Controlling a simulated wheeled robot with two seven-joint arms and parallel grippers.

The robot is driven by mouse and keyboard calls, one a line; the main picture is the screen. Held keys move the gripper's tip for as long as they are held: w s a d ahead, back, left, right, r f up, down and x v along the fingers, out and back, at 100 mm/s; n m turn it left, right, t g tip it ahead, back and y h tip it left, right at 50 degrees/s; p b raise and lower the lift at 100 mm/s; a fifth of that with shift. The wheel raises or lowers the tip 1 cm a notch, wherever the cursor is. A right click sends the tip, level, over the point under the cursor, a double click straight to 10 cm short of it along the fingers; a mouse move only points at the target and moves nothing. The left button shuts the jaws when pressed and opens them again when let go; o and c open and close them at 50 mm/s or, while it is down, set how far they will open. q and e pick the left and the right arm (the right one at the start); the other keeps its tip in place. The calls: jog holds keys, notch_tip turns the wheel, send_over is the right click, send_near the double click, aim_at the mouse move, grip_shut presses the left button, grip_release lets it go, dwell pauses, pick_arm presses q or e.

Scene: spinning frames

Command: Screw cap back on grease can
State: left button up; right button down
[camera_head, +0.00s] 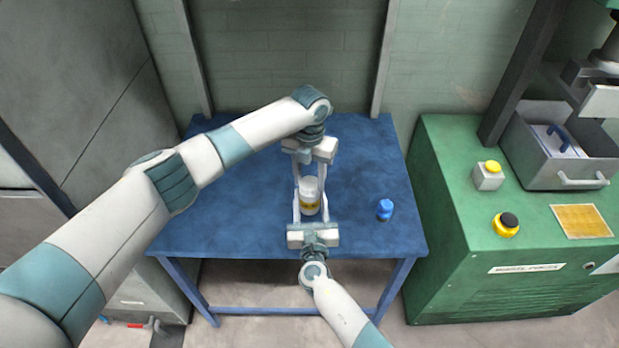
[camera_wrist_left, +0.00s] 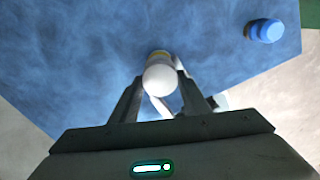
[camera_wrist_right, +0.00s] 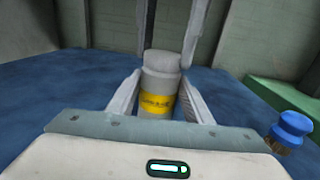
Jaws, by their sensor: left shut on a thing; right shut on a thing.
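The grease can (camera_head: 310,208) stands upright on the blue table, a pale cylinder with a yellow label that shows in the right wrist view (camera_wrist_right: 157,104). A whitish cap (camera_head: 308,184) sits at its top; it also shows in the right wrist view (camera_wrist_right: 162,61) and from above in the left wrist view (camera_wrist_left: 160,79). I cannot tell how far it is threaded. My left gripper (camera_head: 309,180) comes from above and is shut on the cap. My right gripper (camera_head: 310,214) comes from the front and is shut around the can's body.
A green machine (camera_head: 450,230) with buttons stands at the right. The table's left side is clear.

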pick_arm(q)
jog(key=m, duration=0.4)
jog(key=shift+w, duration=0.1)
jog(key=o, duration=1)
jog(key=shift+r, duration=0.1)
jog(key=shift+r, duration=2.2)
jog(key=shift+c, duration=0.4)
